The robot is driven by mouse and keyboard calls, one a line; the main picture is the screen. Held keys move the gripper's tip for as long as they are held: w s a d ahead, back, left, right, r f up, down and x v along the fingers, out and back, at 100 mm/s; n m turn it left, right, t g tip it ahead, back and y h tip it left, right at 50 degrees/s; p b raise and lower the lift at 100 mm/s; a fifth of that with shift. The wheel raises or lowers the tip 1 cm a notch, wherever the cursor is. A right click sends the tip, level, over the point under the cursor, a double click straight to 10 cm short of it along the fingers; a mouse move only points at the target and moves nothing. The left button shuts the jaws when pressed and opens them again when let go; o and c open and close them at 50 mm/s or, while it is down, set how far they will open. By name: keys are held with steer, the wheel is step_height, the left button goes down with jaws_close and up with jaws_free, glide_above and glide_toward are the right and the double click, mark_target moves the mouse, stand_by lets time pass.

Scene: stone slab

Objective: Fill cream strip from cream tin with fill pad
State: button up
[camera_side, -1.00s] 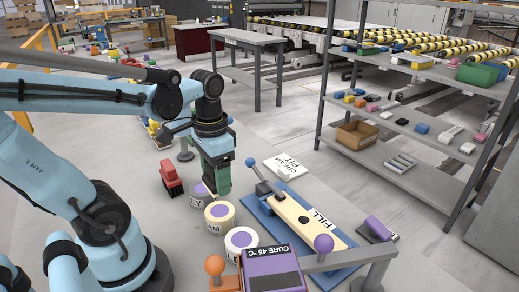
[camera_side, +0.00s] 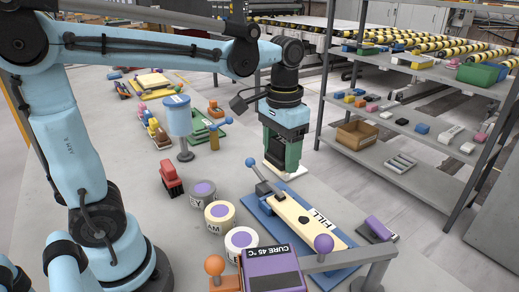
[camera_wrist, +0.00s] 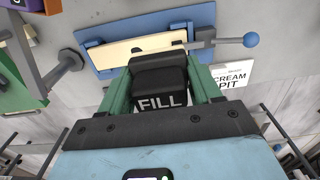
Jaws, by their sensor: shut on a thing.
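My gripper (camera_side: 280,168) is shut on a dark fill pad marked FILL (camera_wrist: 160,92), seen between the green fingers in the wrist view. I hold it above the far end of a cream-coloured strip (camera_side: 290,208) on a blue base (camera_side: 262,216). The strip also shows in the wrist view (camera_wrist: 118,55), with a small dark spot on it. I cannot tell from the frames whether the pad touches anything.
A grey tin (camera_side: 203,194) and a white tin (camera_side: 241,241) flank the cream tin. A purple CURE box (camera_side: 272,268) is in front. A CREAM PIT card (camera_wrist: 232,75) lies beyond the base.

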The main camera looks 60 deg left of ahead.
mark_target(295, 212)
steer(key=shift+w+d+f, duration=0.5)
steer(key=shift+d+f, duration=1)
steer(key=shift+f, duration=0.3)
steer(key=shift+w+d+f, duration=0.5)
steer(key=shift+d+f, duration=0.95)
steer(key=shift+f, duration=0.4)
steer(key=shift+w+d+f, duration=0.5)
steer(key=shift+d+f, duration=1)
steer(key=shift+f, duration=0.3)
steer(key=shift+f, duration=1)
steer(key=shift+a, duration=0.1)
steer(key=shift+a+r, duration=0.15)
steer(key=shift+a, duration=3.05)
steer(key=shift+d, duration=0.1)
